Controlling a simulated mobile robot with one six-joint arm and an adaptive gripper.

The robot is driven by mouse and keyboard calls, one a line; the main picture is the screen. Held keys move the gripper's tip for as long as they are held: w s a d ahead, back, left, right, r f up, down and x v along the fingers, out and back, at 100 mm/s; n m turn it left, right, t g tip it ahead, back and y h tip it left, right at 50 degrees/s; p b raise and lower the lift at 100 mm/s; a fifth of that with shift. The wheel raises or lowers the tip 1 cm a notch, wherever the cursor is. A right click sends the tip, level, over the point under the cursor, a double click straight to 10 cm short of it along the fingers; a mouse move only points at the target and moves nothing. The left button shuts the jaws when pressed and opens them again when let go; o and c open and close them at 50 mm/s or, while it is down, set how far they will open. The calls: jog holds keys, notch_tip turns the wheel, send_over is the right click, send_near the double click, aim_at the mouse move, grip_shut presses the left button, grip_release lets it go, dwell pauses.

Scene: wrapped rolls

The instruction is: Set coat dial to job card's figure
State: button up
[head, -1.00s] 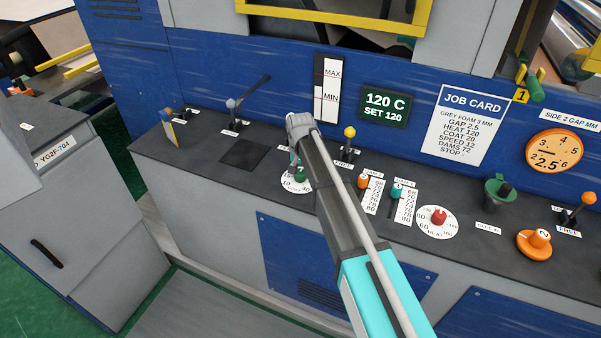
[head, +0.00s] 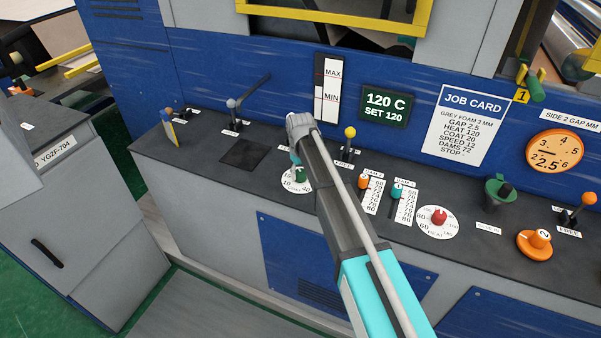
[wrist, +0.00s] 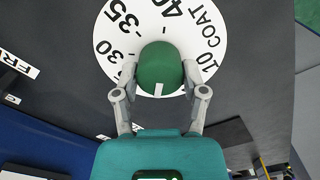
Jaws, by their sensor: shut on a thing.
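The coat dial is a green knob (wrist: 161,70) on a white disc (wrist: 212,35) marked COAT, with 10, 30, 35 and 40 readable in the wrist view. In the head view the green knob (head: 300,174) and disc (head: 290,184) are partly behind my arm. My gripper (wrist: 160,88) is shut on the knob, one finger on each side. The knob's white mark points toward my gripper's body, which hides the scale there, so I cannot read its setting. The job card (head: 465,125) reads COAT 20.
A yellow-knobbed lever (head: 350,133) stands just behind my arm. An orange slider (head: 363,182), a teal slider (head: 397,190) and a red heat knob (head: 439,216) are to the right. A dark square plate (head: 244,154) lies left of the dial.

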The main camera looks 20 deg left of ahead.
dwell(0.4)
jog(key=o, duration=1.1)
jog(key=shift+o, duration=0.2)
jog(key=shift+m, duration=0.5)
